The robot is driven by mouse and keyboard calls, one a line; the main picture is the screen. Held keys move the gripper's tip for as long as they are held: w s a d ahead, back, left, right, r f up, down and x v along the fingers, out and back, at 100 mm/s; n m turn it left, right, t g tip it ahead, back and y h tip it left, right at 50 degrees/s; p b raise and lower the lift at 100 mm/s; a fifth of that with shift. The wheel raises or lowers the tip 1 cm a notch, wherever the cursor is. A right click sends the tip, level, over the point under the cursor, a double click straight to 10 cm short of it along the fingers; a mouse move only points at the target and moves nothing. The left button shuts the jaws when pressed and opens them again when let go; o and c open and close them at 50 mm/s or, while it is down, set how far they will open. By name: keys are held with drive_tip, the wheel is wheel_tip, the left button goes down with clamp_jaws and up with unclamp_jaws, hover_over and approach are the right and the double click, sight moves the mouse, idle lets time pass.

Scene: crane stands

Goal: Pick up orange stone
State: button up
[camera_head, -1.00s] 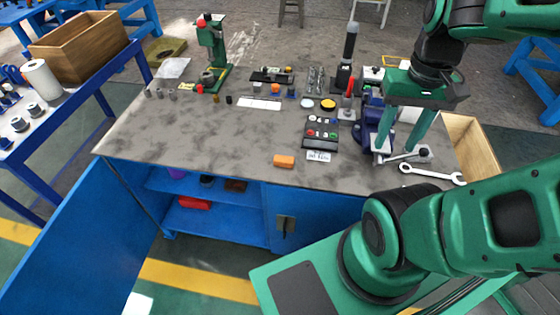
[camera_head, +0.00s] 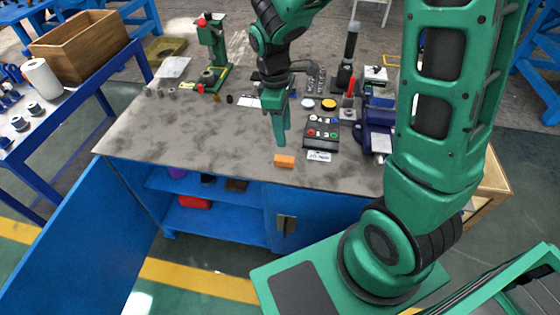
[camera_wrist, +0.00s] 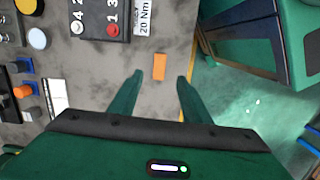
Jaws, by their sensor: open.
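The orange stone (camera_head: 284,161) is a small orange block lying flat near the front edge of the grey workbench (camera_head: 180,140). My gripper (camera_head: 281,136) hangs above the bench with its fingers pointing down, a little behind the stone in the head view. In the wrist view the stone (camera_wrist: 159,66) shows ahead of the two fingertips (camera_wrist: 158,77), roughly midway between them. The fingers are apart and empty. They do not appear to touch the stone.
A black button box (camera_head: 321,132) with a white label stands to the right of the stone. A blue vise (camera_head: 376,128) is further right. A green press (camera_head: 213,55) stands at the back left. The bench's left half is mostly clear.

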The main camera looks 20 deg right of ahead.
hover_over(284, 158)
drive_tip(key=f, duration=0.3)
drive_tip(key=a+f, duration=0.1)
drive_tip(key=f, duration=0.1)
drive_tip(key=shift+d+f, duration=0.25)
drive_tip(key=shift+f, duration=1.35)
drive_tip(key=shift+d+f, duration=0.2)
drive_tip(key=shift+f, duration=1.35)
clamp_jaws()
